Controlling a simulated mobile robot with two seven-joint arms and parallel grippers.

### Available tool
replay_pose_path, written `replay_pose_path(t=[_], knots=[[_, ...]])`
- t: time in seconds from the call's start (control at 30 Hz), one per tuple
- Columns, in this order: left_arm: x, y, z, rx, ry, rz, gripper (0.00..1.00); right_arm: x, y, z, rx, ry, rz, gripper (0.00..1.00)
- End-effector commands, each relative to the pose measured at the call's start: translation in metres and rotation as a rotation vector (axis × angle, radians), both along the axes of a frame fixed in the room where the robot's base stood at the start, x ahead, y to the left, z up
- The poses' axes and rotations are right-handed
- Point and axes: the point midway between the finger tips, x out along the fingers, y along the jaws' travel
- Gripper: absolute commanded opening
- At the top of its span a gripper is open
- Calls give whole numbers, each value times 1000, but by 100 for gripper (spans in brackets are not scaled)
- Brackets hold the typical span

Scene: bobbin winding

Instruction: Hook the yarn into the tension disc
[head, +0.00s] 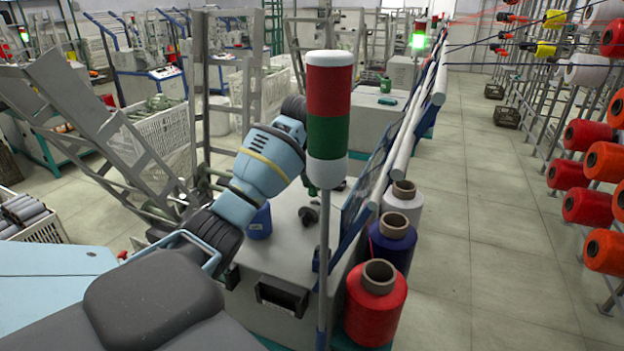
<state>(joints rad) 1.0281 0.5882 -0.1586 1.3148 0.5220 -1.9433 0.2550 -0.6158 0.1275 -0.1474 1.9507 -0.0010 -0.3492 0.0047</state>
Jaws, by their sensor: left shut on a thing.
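My left arm reaches in from the left and bends down behind a red and green signal lamp (328,110). The lamp hides most of my left gripper (312,187); only a dark bit shows under it, above the machine top (280,245). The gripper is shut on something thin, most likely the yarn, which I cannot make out. A small dark round piece (308,214) sits on the machine top below the gripper. I cannot tell whether it is the tension disc. My right gripper is out of view.
White (402,208), blue (390,245) and red (372,312) yarn cones stand along the machine's right side. A blue cup-like container (258,222) stands left of the lamp pole (323,260). A creel with red and orange cones (588,205) is at the right. The aisle floor (480,230) is clear.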

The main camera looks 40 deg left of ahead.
Motion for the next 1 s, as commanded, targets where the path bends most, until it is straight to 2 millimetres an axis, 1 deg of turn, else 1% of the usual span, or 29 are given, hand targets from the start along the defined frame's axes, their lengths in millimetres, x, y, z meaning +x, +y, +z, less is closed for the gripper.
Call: replay_pose_path(t=[0.27,1.0], knots=[[0,0,-1,0,0,0,0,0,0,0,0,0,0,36],[0,0,-20,0,0,0,0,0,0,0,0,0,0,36]])
